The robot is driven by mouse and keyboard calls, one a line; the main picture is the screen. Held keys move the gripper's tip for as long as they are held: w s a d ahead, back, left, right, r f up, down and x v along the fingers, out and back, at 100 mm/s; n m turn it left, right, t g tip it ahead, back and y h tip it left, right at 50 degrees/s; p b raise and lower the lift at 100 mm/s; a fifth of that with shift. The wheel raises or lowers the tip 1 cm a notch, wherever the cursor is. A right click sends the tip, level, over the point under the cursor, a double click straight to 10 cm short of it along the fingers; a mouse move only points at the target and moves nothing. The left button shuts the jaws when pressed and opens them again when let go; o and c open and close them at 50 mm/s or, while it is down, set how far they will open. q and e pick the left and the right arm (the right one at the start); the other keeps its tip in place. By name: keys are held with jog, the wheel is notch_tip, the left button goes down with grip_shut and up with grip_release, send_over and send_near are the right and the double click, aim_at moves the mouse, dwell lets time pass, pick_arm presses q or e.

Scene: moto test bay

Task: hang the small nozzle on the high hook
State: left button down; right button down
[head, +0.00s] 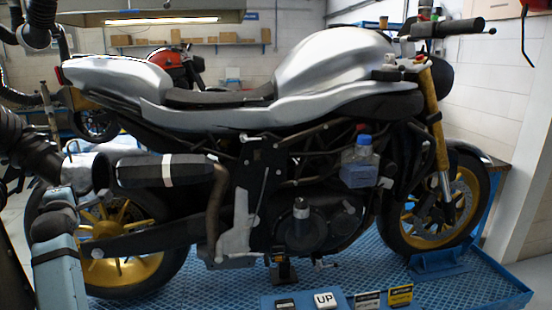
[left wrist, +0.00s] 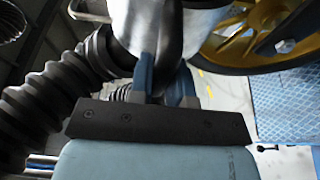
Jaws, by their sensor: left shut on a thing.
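A silver, open-mouthed nozzle (head: 86,173) is at the left of the head view, level with the end of the motorcycle's muffler (head: 190,169). Its mouth is towards the muffler and appears to be just off its end. A thick black ribbed hose (head: 25,140) runs to it. My left gripper (head: 60,196) is shut on the nozzle's dark handle. In the left wrist view, the fingers (left wrist: 167,88) pinch this handle below the silver nozzle body (left wrist: 190,30). I cannot make out the high hook for certain. My right gripper is not in view.
The silver motorcycle (head: 335,62) stands on a blue textured platform (head: 440,285), with its gold rear wheel (head: 130,262) close to my left gripper. More dark hose parts (head: 41,22) hang at the upper left. A panel with an UP button (head: 326,300) is at the front.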

pick_arm(q)
jog(key=s+d+r, duration=0.2)
jog(key=s+r, duration=0.1)
jog(key=s, duration=0.5)
jog(key=shift+s, duration=0.35)
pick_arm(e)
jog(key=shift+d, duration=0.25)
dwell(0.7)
pick_arm(q)
jog(key=shift+d, duration=0.1)
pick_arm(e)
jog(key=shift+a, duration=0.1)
